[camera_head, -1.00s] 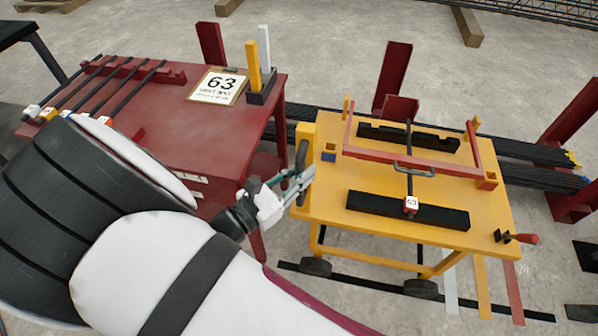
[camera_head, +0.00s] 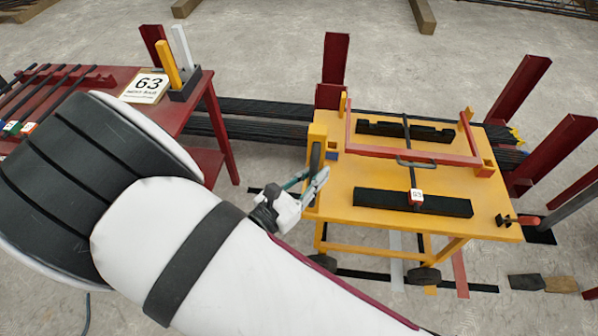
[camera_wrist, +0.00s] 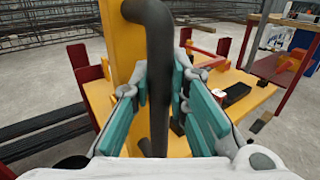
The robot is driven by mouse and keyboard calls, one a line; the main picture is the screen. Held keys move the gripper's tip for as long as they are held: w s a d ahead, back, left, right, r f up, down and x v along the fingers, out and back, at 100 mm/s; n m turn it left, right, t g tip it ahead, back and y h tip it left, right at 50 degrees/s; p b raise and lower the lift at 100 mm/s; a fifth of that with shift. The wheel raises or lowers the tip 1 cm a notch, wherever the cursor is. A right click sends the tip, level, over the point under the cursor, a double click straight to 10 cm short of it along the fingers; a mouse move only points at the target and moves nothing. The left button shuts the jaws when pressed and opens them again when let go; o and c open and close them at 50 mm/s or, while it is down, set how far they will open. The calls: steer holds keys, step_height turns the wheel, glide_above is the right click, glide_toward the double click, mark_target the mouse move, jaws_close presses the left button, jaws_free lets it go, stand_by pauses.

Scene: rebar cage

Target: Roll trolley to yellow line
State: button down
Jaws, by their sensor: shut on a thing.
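The yellow trolley (camera_head: 445,177) stands on the grey floor and carries a red frame, black blocks and a dark rod tagged 63. My gripper (camera_head: 318,187) is at its left end, shut on the black upright handle (camera_head: 315,160). The wrist view shows the teal-padded fingers on both sides of the handle bar (camera_wrist: 158,75). The yellow line (camera_head: 430,290) on the floor shows only as a short piece by the front right wheel (camera_head: 423,276). The trolley hides most of it.
A white line (camera_head: 396,265) lies left of the yellow line and a red line (camera_head: 460,276) right of it. A red table (camera_head: 205,160) with a 63 sign (camera_head: 146,87) stands left. Red posts (camera_head: 520,88) and dark bars (camera_head: 260,125) lie behind. Small blocks (camera_head: 527,282) lie at right.

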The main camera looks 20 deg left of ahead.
steer(key=shift+w+d, duration=0.2)
steer(key=shift+d, duration=0.7)
steer(key=shift+w+d, duration=0.2)
steer(key=shift+d, duration=0.75)
steer(key=shift+w+d, duration=0.2)
steer(key=shift+d, duration=0.7)
steer(key=c, duration=1.5)
jaws_free()
steer(key=shift+c, duration=0.2)
steer(key=shift+a, duration=0.1)
steer(key=v, duration=1.2)
